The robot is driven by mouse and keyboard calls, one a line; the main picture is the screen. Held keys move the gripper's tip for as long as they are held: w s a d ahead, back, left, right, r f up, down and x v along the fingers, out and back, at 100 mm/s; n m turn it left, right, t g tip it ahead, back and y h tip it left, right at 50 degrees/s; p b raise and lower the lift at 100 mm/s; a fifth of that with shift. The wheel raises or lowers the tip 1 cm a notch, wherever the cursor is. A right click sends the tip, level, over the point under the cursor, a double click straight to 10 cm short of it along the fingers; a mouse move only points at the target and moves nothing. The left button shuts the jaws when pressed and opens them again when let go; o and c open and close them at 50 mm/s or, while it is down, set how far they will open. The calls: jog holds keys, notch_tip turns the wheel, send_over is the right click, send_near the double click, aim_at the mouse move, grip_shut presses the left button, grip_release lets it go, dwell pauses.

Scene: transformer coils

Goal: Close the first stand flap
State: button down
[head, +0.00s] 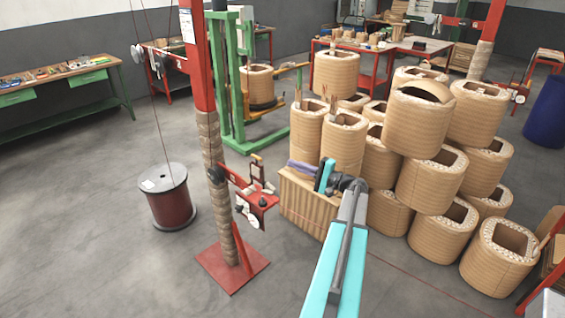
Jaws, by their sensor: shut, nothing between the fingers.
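A red stand (203,60) rises from a square red base plate, its post wrapped in tan material. A red bracket (262,200) with small dark and pale fittings juts from the right side of the post. I cannot tell which of its parts is the flap, or how far open it stands. My gripper (292,165), purple-grey, is at the end of my cyan and grey arm, to the right of the bracket and apart from it in the picture. It is shut and empty, pointing left, in front of the coils. Its fingertips are small and hard to make out.
A tan corrugated block (308,206) stands below my gripper. Stacked tan coils (430,185) crowd the right side. A dark red wire spool (168,204) stands left of the post. A green lifting frame (230,90) stands behind.

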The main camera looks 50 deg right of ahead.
aim_at(257, 169)
jog(key=w+a+r+p, duration=0.1)
jog(key=w+a+p, duration=0.4)
jog(key=w, duration=0.4)
jog(key=shift+w+a+r+p, duration=0.25)
jog(key=shift+w+p, duration=0.1)
jog(key=shift+p, duration=0.45)
